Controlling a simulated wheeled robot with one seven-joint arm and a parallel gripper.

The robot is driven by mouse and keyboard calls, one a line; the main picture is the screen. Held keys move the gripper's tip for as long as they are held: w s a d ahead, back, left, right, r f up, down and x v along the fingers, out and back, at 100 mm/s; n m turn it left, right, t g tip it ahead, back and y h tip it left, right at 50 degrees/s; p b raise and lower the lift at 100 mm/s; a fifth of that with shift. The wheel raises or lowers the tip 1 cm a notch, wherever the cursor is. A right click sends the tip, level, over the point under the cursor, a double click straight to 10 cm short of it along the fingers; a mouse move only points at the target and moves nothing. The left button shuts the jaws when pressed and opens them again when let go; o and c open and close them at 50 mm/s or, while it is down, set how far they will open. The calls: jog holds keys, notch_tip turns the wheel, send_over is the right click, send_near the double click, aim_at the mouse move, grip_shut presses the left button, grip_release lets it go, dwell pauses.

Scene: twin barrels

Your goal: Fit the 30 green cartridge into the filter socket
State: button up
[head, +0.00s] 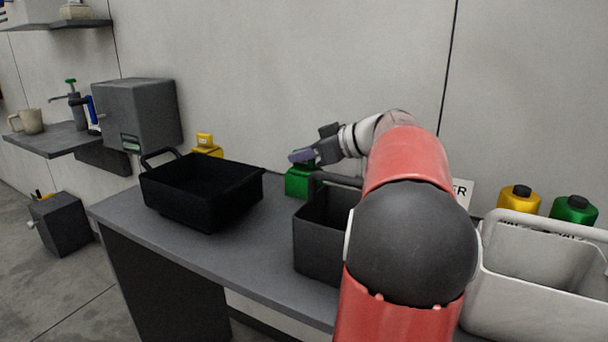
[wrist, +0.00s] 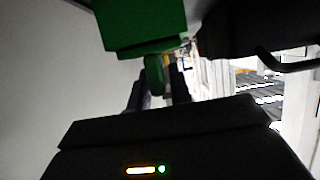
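A green block (head: 297,182), which looks like the green cartridge, is at the back of the grey counter beside the wall; no number on it is legible. It also fills the top of the wrist view (wrist: 140,25), with a narrow green grip (wrist: 154,76) below it. My gripper (head: 306,156) reaches it from the right. In the wrist view its dark fingers (wrist: 158,86) are close on both sides of the grip and appear shut on it. A purple patch shows at the fingertips in the head view. I cannot tell whether the block rests or hangs. I cannot identify the filter socket.
A black bin (head: 165,190) stands left on the counter, a dark grey bin (head: 312,245) stands nearer my arm, and a white bin (head: 500,300) is at right. A yellow block (head: 206,142) and yellow (head: 519,199) and green (head: 573,210) canisters stand behind. A grey box (head: 140,110) is on the wall.

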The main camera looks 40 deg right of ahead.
grip_shut()
jog(key=shift+r, duration=0.1)
